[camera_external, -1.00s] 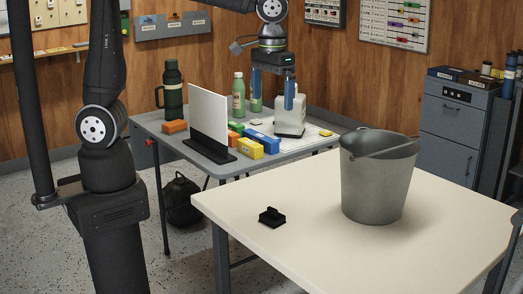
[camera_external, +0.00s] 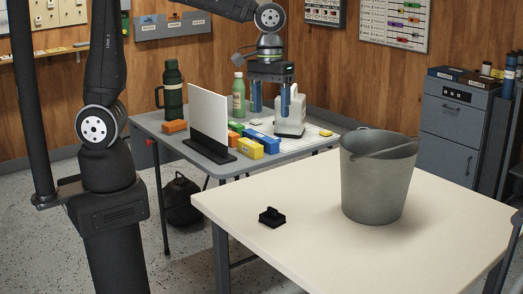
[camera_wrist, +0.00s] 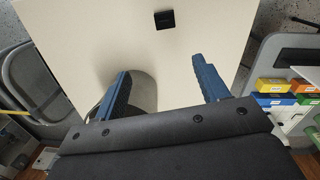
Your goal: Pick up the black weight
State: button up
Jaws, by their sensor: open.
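The black weight (camera_external: 272,217) is a small dark block with a raised grip on top. It sits upright on the cream table near its left edge, left of the bucket. In the wrist view the weight (camera_wrist: 164,19) is near the top middle, beyond the fingertips. My gripper (camera_external: 270,108) is open and empty, with two blue fingers pointing down. In the external view it appears up and behind the weight, well apart from it. In the wrist view the blue fingers of my gripper (camera_wrist: 160,85) are spread wide with nothing between them.
A grey metal bucket (camera_external: 378,190) stands on the cream table (camera_external: 320,250), right of the weight. In the wrist view the bucket (camera_wrist: 146,92) is partly hidden by the left finger. A grey table behind holds a white panel (camera_external: 208,115), coloured boxes, bottles and a white jug.

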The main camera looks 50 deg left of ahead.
jog(key=a+f+n+h, duration=0.3)
jog(key=f+n, duration=0.5)
jog(key=n, duration=0.2)
jog(key=n+t, duration=0.1)
jog(key=n, duration=0.6)
send_near(272, 208)
jog(key=shift+h, duration=0.3)
jog(key=x, duration=0.2)
jog(key=a+x, duration=0.1)
jog(key=x, duration=0.2)
jog(key=shift+w+f, duration=0.2)
jog(key=x, duration=0.4)
jog(key=shift+s+d+r, duration=0.1)
jog(key=shift+s+d, duration=0.15)
jog(key=shift+d, duration=0.05)
jog(key=shift+w+d+f, duration=0.1)
jog(key=shift+d+f, duration=0.15)
jog(key=shift+f, duration=0.35)
jog(key=c, duration=1.4)
